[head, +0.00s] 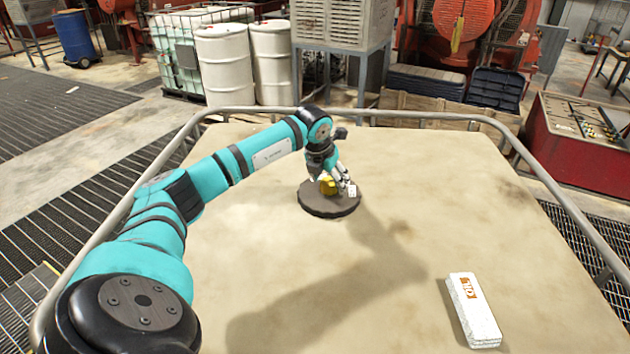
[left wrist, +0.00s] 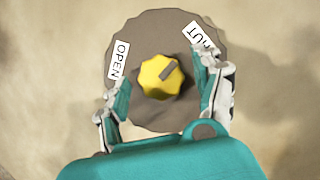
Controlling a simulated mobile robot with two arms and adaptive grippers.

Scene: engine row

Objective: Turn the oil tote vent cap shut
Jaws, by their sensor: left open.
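The yellow, lobed vent cap (left wrist: 155,82) sits in the middle of a round dark disc (left wrist: 152,28) on the tote top. A dark grey pointer mark on the cap runs to the upper right in the left wrist view, roughly toward the label ending in "UT" (left wrist: 199,36). That label is partly covered by a finger. The "OPEN" label (left wrist: 119,60) is at the left. My left gripper (head: 335,184) is over the disc. In the left wrist view, its open fingers (left wrist: 166,80) straddle the cap, with gaps on both sides.
A white block with an orange label (head: 474,312) lies at the front right of the tote's pale top (head: 420,230). A metal rail (head: 540,180) runs around the top. White drums (head: 226,65) stand beyond it. The surface around the disc is clear.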

